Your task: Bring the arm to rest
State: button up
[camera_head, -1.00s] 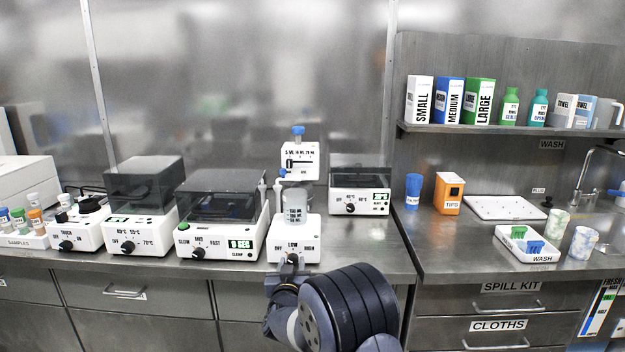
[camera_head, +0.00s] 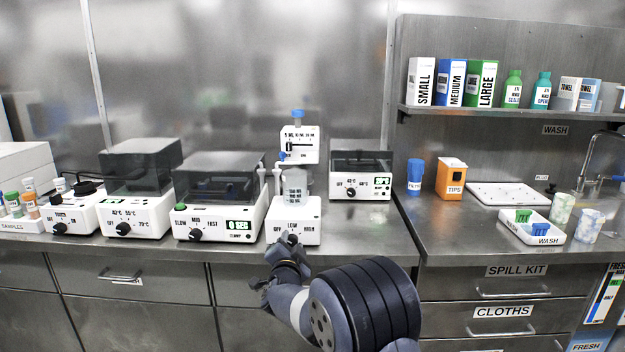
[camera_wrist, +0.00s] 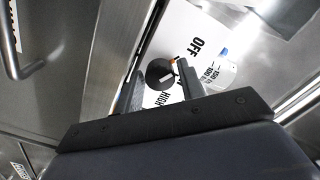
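My gripper (camera_head: 290,247) is at the front of a white device marked OFF, LOW and HIGH (camera_head: 309,236), near its dial. In the wrist view my gripper (camera_wrist: 160,70) has its two dark fingers apart, one on each side of the round black dial knob (camera_wrist: 160,74). Small gaps show between the knob and the fingers, and I see nothing held. My arm reaches up from the lower middle of the head view, bent, in front of the bench edge. A clear beaker (camera_head: 295,187) stands on the device.
A dispenser (camera_head: 299,146) stands behind the beaker. Dark-lidded machines (camera_head: 218,210) stand to the left and another (camera_head: 361,187) to the right. The bench front (camera_head: 360,240) is clear right of the device. A wash tray (camera_head: 518,232) and cups are further right.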

jog(key=shift+f+m+b, duration=0.2)
jog(key=shift+m+b, duration=0.45)
jog(key=shift+m, duration=0.35)
jog(key=s, duration=0.8)
jog(key=shift+s+a+r+p, duration=0.15)
jog(key=shift+s+r+p, duration=0.05)
jog(key=shift+p, duration=0.25)
